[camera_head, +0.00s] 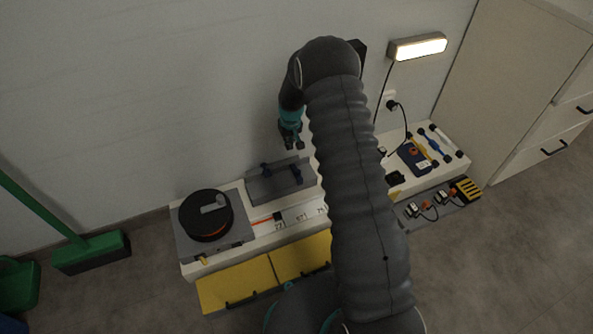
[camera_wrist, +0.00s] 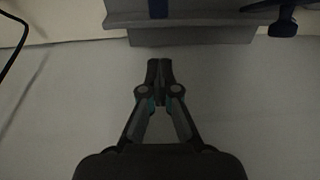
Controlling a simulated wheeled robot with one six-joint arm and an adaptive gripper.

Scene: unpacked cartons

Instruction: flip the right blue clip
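The right blue clip (camera_head: 296,174) sits on a grey plate (camera_head: 265,190) on the bench. The left blue clip (camera_head: 265,169) sits on the same plate. My gripper (camera_head: 292,144) is above the plate's back edge, near the wall and apart from both clips. In the wrist view, the fingertips (camera_wrist: 160,68) are together with nothing between them. That view appears turned around: one clip (camera_wrist: 158,8) shows partly at the top middle, and the other (camera_wrist: 284,22) at top right. My arm hides part of the bench.
A black round reel (camera_head: 206,215) stands on the bench's left. Right of my arm are a blue device (camera_head: 414,158), handled tools and a black cord (camera_head: 405,118). A lit lamp (camera_head: 417,47) is on the wall. Yellow drawers (camera_head: 238,282) are below the bench front.

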